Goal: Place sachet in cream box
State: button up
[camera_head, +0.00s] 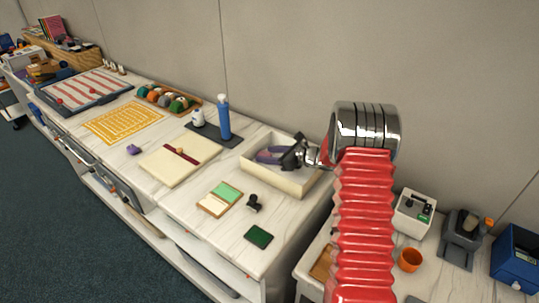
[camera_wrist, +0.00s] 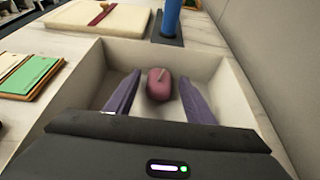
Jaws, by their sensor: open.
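The cream box (camera_head: 293,180) is an open box near the back of the white counter; its walls also surround the middle of the wrist view (camera_wrist: 90,70). A small dark-pink rounded pouch, which looks like the sachet (camera_wrist: 159,86), is inside the box. My gripper (camera_head: 266,155) reaches into the box from the right. Its two purple fingers (camera_wrist: 159,80) are spread either side of the sachet, with visible gaps. The gripper is open.
A blue bottle (camera_head: 223,118) stands on a dark mat behind the box. A green-and-cream pad (camera_head: 220,198), a black stamp-like object (camera_head: 254,203) and a dark green card (camera_head: 258,237) lie in front. The wall is close behind.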

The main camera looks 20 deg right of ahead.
jog(key=shift+s+d+r, duration=0.3)
jog(key=shift+s, duration=0.1)
jog(key=v, duration=1.1)
jog(key=shift+a+r, duration=0.1)
jog(key=shift+a+r, duration=0.2)
jog(key=shift+a, duration=0.1)
jog(key=s+a+r+n+g, duration=0.3)
jog(key=s+a+r+n, duration=0.2)
jog(key=s+a+n, duration=0.3)
jog(key=s+a+r+n+g, duration=0.3)
jog(key=s+a+r+n, duration=0.35)
jog(key=a, duration=0.45)
jog(key=s+r+n+h, duration=0.2)
jog(key=s+n+h, duration=0.1)
jog(key=s+n, duration=0.4)
jog(key=s+a+r+n+h, duration=0.1)
jog(key=s+n+h, duration=0.3)
jog(key=s+n, duration=0.4)
jog(key=s+r, duration=0.1)
jog(key=s, duration=0.5)
